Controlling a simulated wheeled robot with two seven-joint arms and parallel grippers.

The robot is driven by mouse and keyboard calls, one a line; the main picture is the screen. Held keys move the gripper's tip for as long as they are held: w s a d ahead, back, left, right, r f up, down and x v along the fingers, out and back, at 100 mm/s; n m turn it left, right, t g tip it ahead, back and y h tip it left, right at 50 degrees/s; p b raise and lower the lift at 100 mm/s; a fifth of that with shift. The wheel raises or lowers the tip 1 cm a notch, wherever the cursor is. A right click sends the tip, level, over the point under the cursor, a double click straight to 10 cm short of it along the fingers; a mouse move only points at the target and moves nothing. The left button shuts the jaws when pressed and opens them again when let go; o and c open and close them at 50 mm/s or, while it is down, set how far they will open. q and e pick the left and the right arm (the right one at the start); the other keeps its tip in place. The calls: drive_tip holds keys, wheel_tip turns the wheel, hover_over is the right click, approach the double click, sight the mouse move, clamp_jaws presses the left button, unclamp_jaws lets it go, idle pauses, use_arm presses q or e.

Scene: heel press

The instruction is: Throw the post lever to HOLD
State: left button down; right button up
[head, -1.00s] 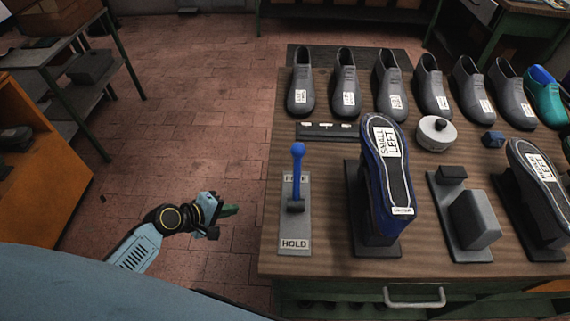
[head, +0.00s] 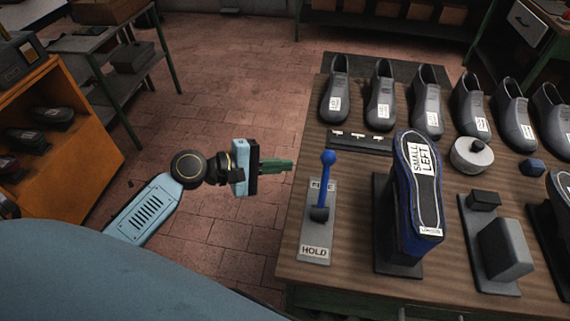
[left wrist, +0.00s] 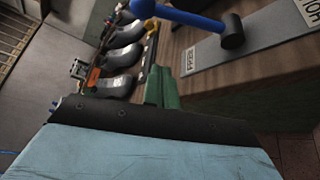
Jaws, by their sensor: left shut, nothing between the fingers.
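The post lever (head: 325,180) is a blue rod with a ball knob, on a grey plate (head: 315,240) at the left edge of the bench. Its rod rises from a dark pivot and the knob is at the FREE end, partly covering that label. The HOLD label (head: 314,252) is at the near end. In the left wrist view the blue lever (left wrist: 190,18) and the plate (left wrist: 262,38) show at the top. My left gripper (head: 291,164) is shut and empty, just left of the lever and apart from it. Its green fingers (left wrist: 161,86) show in the wrist view.
A blue shoe marked SMALL LEFT (head: 424,190) stands sole outward on a dark stand right of the lever. A grey block fixture (head: 506,248) is farther right. Grey shoes (head: 380,95) line the back of the bench (head: 350,285). Open floor (head: 240,100) lies left.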

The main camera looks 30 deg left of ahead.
sight(325, 181)
use_arm(q)
drive_tip(key=x, duration=0.7)
drive_tip(key=shift+w+d, duration=0.2)
drive_tip(key=shift+s+d+r+p, duration=0.35)
drive_tip(key=shift+s+r+p, duration=0.05)
drive_tip(key=shift+s+p, duration=0.2)
drive_tip(key=shift+s+d+r+p, duration=0.35)
drive_tip(key=shift+s+r+p, duration=0.1)
drive_tip(key=shift+s, duration=0.2)
drive_tip(key=shift+s+d, duration=0.15)
drive_tip(key=shift+s, duration=0.1)
